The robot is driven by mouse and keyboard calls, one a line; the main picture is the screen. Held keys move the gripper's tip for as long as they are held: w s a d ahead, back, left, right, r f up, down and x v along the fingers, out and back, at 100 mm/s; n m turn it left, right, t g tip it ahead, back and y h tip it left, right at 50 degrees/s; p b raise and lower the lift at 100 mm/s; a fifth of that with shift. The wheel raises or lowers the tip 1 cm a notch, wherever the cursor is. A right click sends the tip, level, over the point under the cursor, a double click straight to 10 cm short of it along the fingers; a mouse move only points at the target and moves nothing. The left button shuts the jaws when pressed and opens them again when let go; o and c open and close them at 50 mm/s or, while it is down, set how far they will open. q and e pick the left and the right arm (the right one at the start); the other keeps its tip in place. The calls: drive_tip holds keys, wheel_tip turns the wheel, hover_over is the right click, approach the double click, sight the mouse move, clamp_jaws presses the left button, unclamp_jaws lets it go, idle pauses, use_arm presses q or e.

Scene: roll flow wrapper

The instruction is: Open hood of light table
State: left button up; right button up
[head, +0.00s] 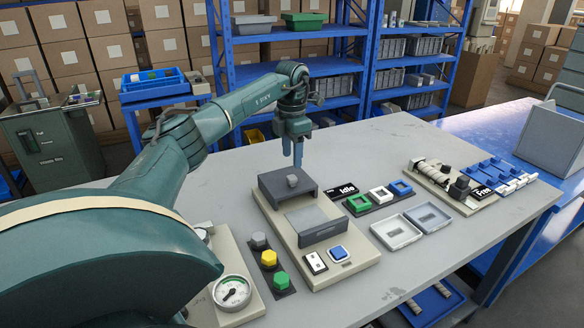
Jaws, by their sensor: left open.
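The light table seems to be the beige unit (283,222) on the grey bench. A dark grey box-like cover (268,188), which looks like the hood, sits at its back end with a small grey block (292,181) at its top. In front of the cover are a lighter grey plate (304,217) and a dark upright strip (325,232). My left gripper (292,160) is open and points down, just above and behind the cover, apart from it as far as I can tell. My right gripper is out of view.
A dial gauge (233,291) and a strip of coloured knobs (269,256) stand left of the unit. Coloured square frames (380,194) and two grey trays (397,232) lie to the right. Clear bench lies behind. Blue shelves (275,72) stand beyond.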

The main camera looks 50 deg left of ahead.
use_arm(q)
wheel_tip(320, 180, up, 7)
drive_tip(key=shift+s+f, duration=0.1)
idle(0.7)
